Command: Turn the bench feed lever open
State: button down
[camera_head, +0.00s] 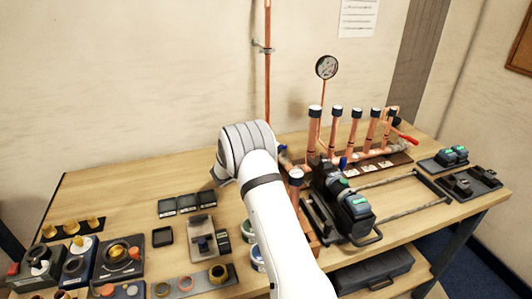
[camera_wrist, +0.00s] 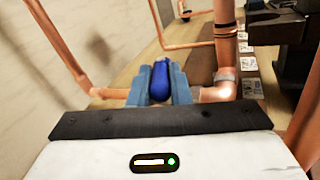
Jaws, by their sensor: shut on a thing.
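A blue lever (camera_wrist: 161,80) stands between the two blue-grey fingers of my gripper (camera_wrist: 162,88) in the wrist view, with the fingers shut on it. The lever sits on a copper pipe (camera_wrist: 215,94) that runs out to both sides of the fingers. The valve body under the lever is hidden by the fingers, so I cannot tell its exact angle. In the head view my arm covers the fingers; a small blue part (camera_head: 283,148) shows just right of my wrist, at the left end of the copper manifold (camera_head: 371,160).
Upright copper pipes with dark caps (camera_head: 334,130) and a pressure gauge (camera_head: 326,67) stand right of my wrist. A red lever (camera_head: 408,138) is at the manifold's right end. Black-and-green tools (camera_head: 355,205) lie in front. Trays and fittings fill the bench's left front.

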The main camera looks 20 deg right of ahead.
jog(key=c, duration=1.4)
grip_release()
jog(key=shift+d, duration=0.1)
jog(key=shift+o, duration=0.3)
jog(key=b+v, duration=0.2)
jog(key=v, duration=0.6)
jog(key=shift+c, duration=0.3)
